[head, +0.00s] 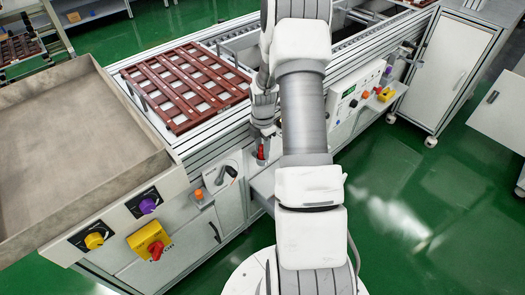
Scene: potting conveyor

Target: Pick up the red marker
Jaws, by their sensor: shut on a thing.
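The red marker (261,151) is a small red piece low at the end of my arm, just left of the arm's forearm link. My gripper (262,140) points down beside the conveyor's front edge and is shut on the marker. The fingers are small and dark here, and part of the gripper and wrist is hidden by my arm. I cannot tell whether the marker touches the grey ledge (263,185) below it.
A brown slatted pallet (187,84) lies on the conveyor to the left of my gripper. A large grey tray (70,150) stands at far left. Front panels carry a yellow-and-red switch (150,241), purple knob (147,206) and orange button (198,195). Green floor is open at right.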

